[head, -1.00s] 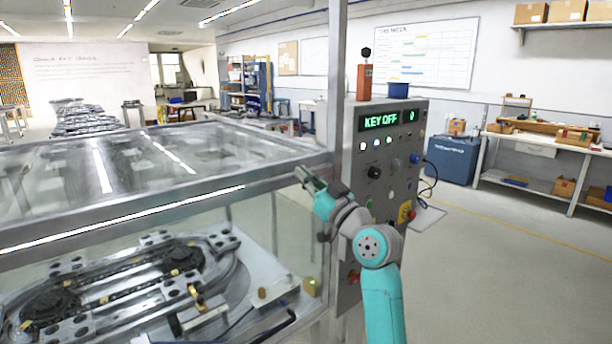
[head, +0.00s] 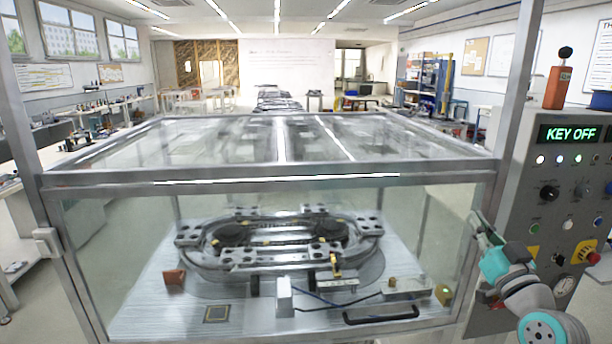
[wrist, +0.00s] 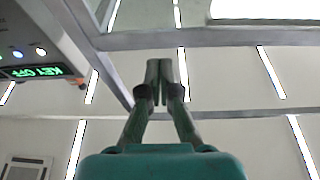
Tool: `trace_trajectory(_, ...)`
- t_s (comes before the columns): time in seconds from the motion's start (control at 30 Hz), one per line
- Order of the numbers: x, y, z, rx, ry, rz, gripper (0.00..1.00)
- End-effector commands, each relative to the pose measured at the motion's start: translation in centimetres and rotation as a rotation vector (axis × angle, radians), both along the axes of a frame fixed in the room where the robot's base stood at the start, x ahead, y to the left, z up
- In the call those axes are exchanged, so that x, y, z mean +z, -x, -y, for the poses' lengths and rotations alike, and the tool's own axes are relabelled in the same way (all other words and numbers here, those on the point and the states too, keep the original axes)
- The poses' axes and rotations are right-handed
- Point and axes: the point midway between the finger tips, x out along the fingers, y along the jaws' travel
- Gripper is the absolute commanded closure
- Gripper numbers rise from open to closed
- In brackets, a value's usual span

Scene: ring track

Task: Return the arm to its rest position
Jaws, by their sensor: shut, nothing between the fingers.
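My arm, teal and grey, is at the lower right of the head view, in front of the control panel. My gripper (head: 482,228) points up and to the left, by the right post of the glass enclosure. In the wrist view my gripper (wrist: 160,84) has its fingertips together, with nothing between them. Behind the fingers the wrist view shows the ceiling and the enclosure's metal frame.
The glass enclosure (head: 270,180) holds an oval ring track (head: 283,258). The grey control panel (head: 560,185) reads KEY OFF and carries knobs, lights and a red button (head: 593,258). An orange beacon-like box (head: 558,88) stands on it.

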Motion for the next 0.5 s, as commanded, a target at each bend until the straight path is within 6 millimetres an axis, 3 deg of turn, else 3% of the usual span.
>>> trace_trajectory(0.03,-2.2,0.4,-0.6,-0.004,-0.016,-0.021,1.00)
trace_trajectory(0.2,-9.0,2.4,-2.6,-0.031,-0.066,-0.076,1.00)
trace_trajectory(0.5,-19.6,8.1,-6.5,-0.078,-0.121,-0.176,1.00)
